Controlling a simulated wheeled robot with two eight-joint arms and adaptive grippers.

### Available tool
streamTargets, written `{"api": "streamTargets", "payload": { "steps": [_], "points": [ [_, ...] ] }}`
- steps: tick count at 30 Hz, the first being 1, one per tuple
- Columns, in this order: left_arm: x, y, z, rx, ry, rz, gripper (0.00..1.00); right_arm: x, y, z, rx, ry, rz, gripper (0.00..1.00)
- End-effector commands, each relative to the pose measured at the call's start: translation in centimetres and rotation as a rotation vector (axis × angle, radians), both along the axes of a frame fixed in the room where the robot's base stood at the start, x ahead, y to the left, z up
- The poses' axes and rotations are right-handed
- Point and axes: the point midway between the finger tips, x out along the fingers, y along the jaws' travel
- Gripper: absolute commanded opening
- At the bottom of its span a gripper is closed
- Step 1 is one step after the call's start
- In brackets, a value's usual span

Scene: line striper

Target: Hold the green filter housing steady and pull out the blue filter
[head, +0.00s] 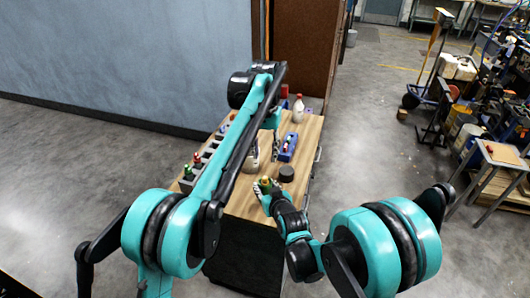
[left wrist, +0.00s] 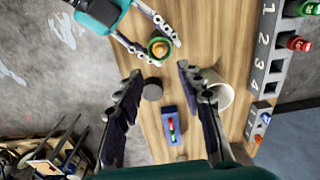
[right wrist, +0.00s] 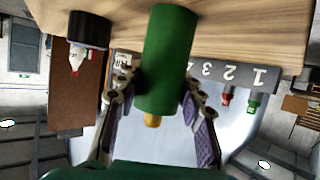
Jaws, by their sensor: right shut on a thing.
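The green filter housing (head: 265,184) stands at the near part of the wooden table, and my right gripper (head: 268,192) is shut around it. In the right wrist view it is a dark green cylinder (right wrist: 168,60) between the fingers, with a small yellow-orange piece (right wrist: 152,120) at one end. From above, in the left wrist view, the housing (left wrist: 152,43) is a green ring with an orange middle. No blue filter can be made out in it. My left gripper (left wrist: 160,85) is open and empty above the table, its fingers apart, away from the housing.
A black round piece (left wrist: 152,89) lies near the housing. A white cup (left wrist: 221,94), a blue tray (left wrist: 164,122) with small red and green items, and a numbered grey rack (left wrist: 266,52) share the table. A white bottle (head: 298,112) stands at the far end.

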Motion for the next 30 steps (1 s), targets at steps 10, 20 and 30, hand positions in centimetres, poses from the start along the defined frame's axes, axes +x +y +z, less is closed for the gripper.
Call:
{"api": "streamTargets", "payload": {
  "steps": [10,20,30],
  "points": [
    [0.0,0.0,-2.6,-0.001,-0.001,-0.037,0.38,0.0,0.0,0.0,0.000,0.001,0.000,0.00],
    [0.0,0.0,-6.8,-0.002,-0.002,-0.036,0.38,0.0,0.0,0.0,0.000,0.001,0.000,0.00],
    [0.0,0.0,-9.7,0.000,0.000,-0.035,0.38,0.0,0.0,0.0,0.000,0.001,0.000,0.00]
  ]
}}
